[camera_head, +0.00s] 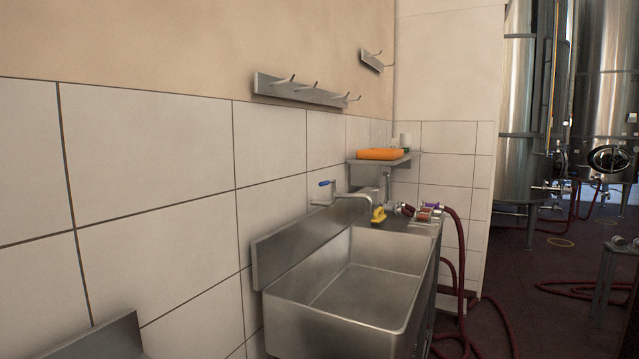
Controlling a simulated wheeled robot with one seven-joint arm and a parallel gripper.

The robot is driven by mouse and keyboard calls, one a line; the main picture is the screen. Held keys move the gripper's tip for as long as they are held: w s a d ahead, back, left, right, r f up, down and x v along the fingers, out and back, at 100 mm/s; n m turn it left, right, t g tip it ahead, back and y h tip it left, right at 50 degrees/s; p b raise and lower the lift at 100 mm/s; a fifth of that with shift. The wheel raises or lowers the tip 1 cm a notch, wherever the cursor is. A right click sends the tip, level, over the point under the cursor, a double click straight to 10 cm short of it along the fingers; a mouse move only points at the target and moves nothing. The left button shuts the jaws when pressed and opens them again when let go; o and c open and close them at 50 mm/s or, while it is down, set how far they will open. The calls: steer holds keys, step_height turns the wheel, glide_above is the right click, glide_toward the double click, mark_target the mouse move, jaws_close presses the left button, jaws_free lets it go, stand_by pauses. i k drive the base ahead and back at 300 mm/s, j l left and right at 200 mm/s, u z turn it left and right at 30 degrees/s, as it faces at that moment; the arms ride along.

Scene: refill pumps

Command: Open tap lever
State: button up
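The tap (345,198) is mounted on the tiled wall above the left side of a steel sink (372,290). Its spout reaches out over the far part of the basin. The tap lever (327,184) has a blue end and sits on top of the tap body at its left. It is small in view, and I cannot tell its exact position. No water stream shows under the spout. My gripper is not in view.
An orange object (380,154) lies on a wall shelf (372,166) beyond the tap. A yellow item (378,214) and hose fittings (426,212) sit behind the basin. Red hoses (463,262) hang right of the sink. Steel tanks (606,80) stand at right. Wall hooks (304,88) are above.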

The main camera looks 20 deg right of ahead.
mark_target(333, 182)
steer(key=i+l, duration=0.7)
steer(key=l, duration=0.2)
steer(key=i+l+u, duration=0.2)
steer(key=l, duration=0.55)
steer(key=l+u, duration=0.25)
steer(key=l, duration=0.5)
